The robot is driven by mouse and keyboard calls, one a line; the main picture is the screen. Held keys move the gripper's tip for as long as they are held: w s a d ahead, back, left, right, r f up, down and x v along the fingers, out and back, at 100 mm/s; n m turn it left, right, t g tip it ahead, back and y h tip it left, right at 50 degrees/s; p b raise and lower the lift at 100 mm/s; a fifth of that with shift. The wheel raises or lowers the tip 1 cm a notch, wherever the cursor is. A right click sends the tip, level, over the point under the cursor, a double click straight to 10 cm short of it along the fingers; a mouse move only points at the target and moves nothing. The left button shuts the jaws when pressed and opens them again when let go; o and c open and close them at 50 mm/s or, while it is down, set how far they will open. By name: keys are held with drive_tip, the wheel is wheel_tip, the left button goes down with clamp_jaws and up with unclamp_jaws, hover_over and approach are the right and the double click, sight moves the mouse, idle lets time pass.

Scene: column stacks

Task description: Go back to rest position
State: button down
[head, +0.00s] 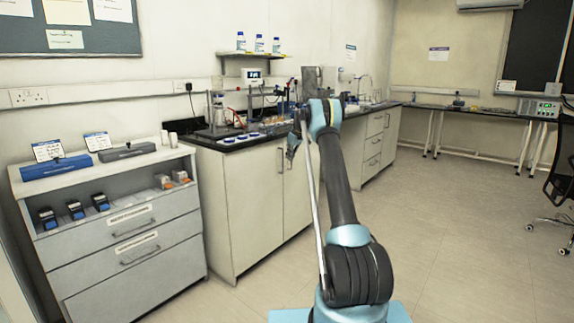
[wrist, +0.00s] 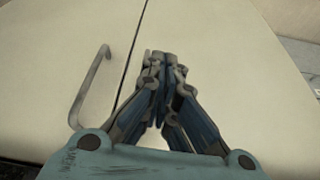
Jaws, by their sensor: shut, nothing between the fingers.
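My arm rises from the bottom of the head view and bends at the top, in front of the lab bench. My gripper shows in the wrist view (wrist: 162,62) with its fingertips together and nothing between them. Behind it are pale cabinet doors (wrist: 215,60) with a dark seam and a metal handle (wrist: 88,88). In the head view my gripper (head: 291,152) is small and partly hidden by the arm, hanging at the height of the bench's edge.
The bench (head: 240,205) with a black top carries lab equipment and stands behind my arm. A grey drawer unit (head: 125,245) stands at the left. A side table (head: 470,112) and a black chair (head: 560,175) are at the right. The tiled floor (head: 465,220) right of my arm is clear.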

drive_tip(key=s+d+r+m, duration=0.1)
drive_tip(key=s+r, duration=0.5)
drive_tip(key=s, duration=0.4)
drive_tip(key=s+d+r+m+h, duration=0.1)
drive_tip(key=s+r, duration=0.5)
drive_tip(key=s, duration=0.3)
drive_tip(key=s+d+r+m, duration=0.1)
drive_tip(key=s+r, duration=0.5)
drive_tip(key=s, duration=0.4)
drive_tip(key=s+m, duration=0.1)
drive_tip(key=s, duration=1.2)
drive_tip(key=s+d+f+m+h, duration=0.1)
drive_tip(key=s+f, duration=0.1)
drive_tip(key=s, duration=0.8)
drive_tip(key=s+d+f+m, duration=0.1)
drive_tip(key=s+f, duration=0.2)
drive_tip(key=s, duration=0.8)
drive_tip(key=s+f+m, duration=0.1)
drive_tip(key=s+f, duration=0.6)
drive_tip(key=s, duration=0.3)
drive_tip(key=s+d+f+m+g, duration=0.1)
drive_tip(key=s+f, duration=0.7)
drive_tip(key=s, duration=0.1)
drive_tip(key=shift+s+d+f+h, duration=0.3)
drive_tip(key=shift+s+h, duration=0.1)
drive_tip(key=shift+w+f, duration=0.2)
drive_tip(key=shift+w, duration=0.3)
